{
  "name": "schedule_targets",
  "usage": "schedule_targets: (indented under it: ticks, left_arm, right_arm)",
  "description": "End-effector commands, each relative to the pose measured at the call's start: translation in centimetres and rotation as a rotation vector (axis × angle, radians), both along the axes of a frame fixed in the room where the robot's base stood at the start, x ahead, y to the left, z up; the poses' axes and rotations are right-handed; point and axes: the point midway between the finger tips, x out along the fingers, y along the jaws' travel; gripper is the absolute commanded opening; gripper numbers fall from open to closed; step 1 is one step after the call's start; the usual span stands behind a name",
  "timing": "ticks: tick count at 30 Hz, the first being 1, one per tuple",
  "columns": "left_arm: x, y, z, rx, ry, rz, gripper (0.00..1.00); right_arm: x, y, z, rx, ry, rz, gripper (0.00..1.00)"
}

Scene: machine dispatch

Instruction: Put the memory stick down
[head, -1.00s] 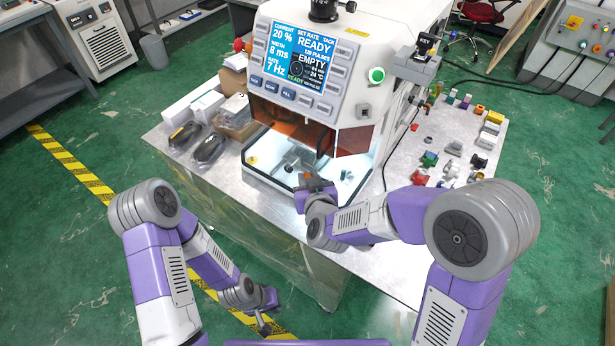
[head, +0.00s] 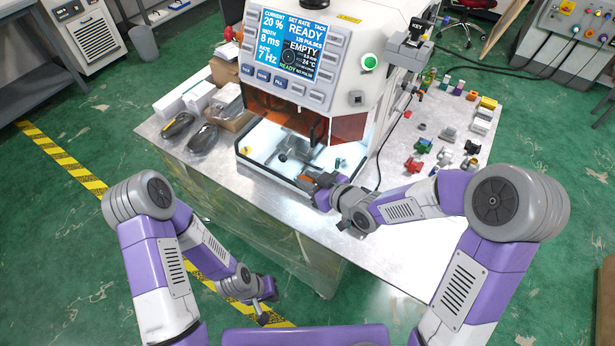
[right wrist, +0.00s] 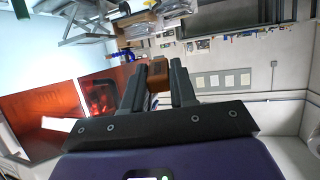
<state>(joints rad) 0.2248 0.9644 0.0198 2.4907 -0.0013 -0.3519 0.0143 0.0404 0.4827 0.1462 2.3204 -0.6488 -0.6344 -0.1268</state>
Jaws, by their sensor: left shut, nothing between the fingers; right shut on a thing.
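My right gripper (head: 316,181) is at the front right edge of the machine's lit work bay. In the right wrist view its two dark fingers (right wrist: 160,80) are shut on a small orange-brown block (right wrist: 159,72), which I take to be the memory stick. In the head view the stick is small and partly hidden by the fingers, and I cannot tell whether it touches a surface. My left gripper (head: 264,318) hangs low in front of the table, shut and empty.
The machine (head: 345,75) stands on the metal table (head: 380,262) with its screen reading EMPTY and READY. A grey fixture (head: 293,150) sits in its bay. Several small coloured parts lie at the right. Two dark packaged items (head: 203,139) lie at the left. The front right tabletop is clear.

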Motion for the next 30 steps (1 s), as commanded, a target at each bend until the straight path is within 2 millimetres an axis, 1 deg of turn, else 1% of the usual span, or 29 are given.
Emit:
schedule_targets:
  ticks: [3,23,30]
  left_arm:
    - [0.0,0.0,0.0,0.000,0.000,0.000,0.00]
    - [0.0,0.0,0.0,0.000,0.000,0.000,0.00]
    - [0.0,0.0,0.0,0.000,0.000,0.000,0.00]
  right_arm:
    - [-0.1,-0.4,-0.5,-0.002,0.002,0.053,0.00]
    - [-0.6,-1.0,-2.4,0.001,-0.003,0.366,0.00]
    - [-0.9,-1.4,-3.3,-0.001,-0.003,0.507,0.00]
